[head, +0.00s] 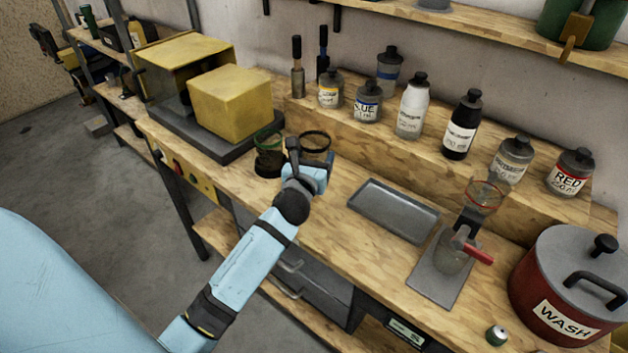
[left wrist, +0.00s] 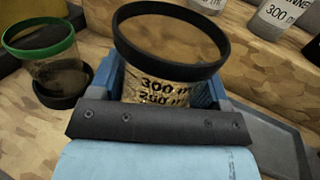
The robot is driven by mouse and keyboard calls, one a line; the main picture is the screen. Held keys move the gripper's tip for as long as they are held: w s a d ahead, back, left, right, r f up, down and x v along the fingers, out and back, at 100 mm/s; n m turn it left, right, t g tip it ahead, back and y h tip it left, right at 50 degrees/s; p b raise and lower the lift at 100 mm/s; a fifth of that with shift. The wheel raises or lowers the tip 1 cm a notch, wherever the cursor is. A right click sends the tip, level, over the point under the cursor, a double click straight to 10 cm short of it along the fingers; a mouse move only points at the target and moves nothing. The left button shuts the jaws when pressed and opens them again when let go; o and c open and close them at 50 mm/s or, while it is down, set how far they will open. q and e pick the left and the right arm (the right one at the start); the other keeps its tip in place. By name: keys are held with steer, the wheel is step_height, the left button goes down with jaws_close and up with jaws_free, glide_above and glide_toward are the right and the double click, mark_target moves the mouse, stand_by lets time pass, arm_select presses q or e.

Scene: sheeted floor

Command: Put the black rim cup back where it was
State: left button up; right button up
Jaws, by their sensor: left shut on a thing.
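The black rim cup (head: 316,142) is a clear cup with a thick black rim and dark volume markings. My left gripper (head: 310,170) is shut on it over the workbench, beside the green rim cup. In the left wrist view the black rim cup (left wrist: 170,42) stands between the blue fingers, with its rim above them and its lower part hidden. Whether its base touches the bench cannot be told. My right gripper is not in view.
The green rim cup (head: 268,141) and a black round dish (left wrist: 62,92) are left of the held cup. Yellow boxes (head: 230,103) stand behind left. A grey tray (head: 395,211) lies right, before a red rim cup (head: 485,196). Bottles (head: 410,108) line the raised shelf.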

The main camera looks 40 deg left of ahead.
arm_select(q)
step_height(320, 180, down, 2)
steer(key=shift+f, duration=0.1)
step_height(320, 180, down, 4)
steer(key=shift+r+b, duration=0.15)
steer(key=shift+b, duration=0.5)
steer(key=o, duration=1)
